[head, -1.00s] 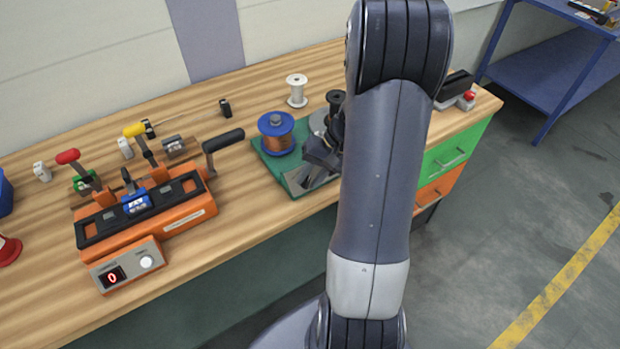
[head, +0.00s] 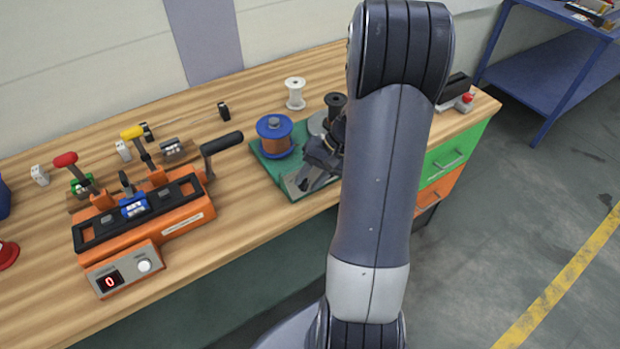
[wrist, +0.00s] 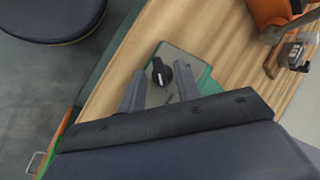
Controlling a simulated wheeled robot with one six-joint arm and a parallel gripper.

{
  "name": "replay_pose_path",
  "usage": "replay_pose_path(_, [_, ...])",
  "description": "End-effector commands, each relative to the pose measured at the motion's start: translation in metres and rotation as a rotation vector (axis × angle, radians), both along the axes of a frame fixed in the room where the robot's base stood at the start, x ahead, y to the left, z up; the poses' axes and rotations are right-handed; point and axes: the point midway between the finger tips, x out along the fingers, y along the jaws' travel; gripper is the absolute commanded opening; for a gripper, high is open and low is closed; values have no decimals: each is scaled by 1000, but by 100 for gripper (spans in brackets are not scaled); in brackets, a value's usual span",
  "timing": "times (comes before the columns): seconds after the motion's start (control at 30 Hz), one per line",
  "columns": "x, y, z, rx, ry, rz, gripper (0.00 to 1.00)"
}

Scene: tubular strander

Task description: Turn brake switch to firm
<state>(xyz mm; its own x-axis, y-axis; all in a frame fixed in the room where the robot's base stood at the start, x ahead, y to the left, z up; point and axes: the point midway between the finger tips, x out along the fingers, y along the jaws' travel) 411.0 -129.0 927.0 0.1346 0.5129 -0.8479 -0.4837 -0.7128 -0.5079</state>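A black rotary knob (wrist: 162,72), which looks like the brake switch, sits on a grey metal plate on the green base (head: 294,194) of the spool stand. A dark pointer-like mark lies beside the knob; any labels are too small to read. My gripper (wrist: 160,88) is open, with its two grey fingers apart on either side of the knob in the wrist view. I cannot tell whether either finger touches it. In the head view my gripper (head: 308,178) is low over the plate and the knob is hidden or too small to make out.
A blue-flanged copper spool (head: 275,137) stands on the same base, left of my gripper. A black spool (head: 335,103) is behind. The orange machine (head: 140,222) with levers and a black crank handle (head: 222,143) stands left. Bare wood lies between the machine and the base.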

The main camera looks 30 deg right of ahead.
Motion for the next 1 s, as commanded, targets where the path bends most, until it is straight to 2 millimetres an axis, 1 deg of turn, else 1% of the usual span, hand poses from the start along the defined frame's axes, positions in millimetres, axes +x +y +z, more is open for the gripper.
replay_pose_path(0.17, [-3, -14, 21, -5, -6, -2, 32])
replay_pose_path(0.4, [-9, -39, 62, -4, -5, -3, 32])
replay_pose_path(0.53, [-12, -49, 79, -3, -3, -2, 32])
replay_pose_path(0.7, [-14, -54, 89, -3, -2, -2, 32])
replay_pose_path(1.0, [-14, -55, 90, -1, -1, -1, 32])
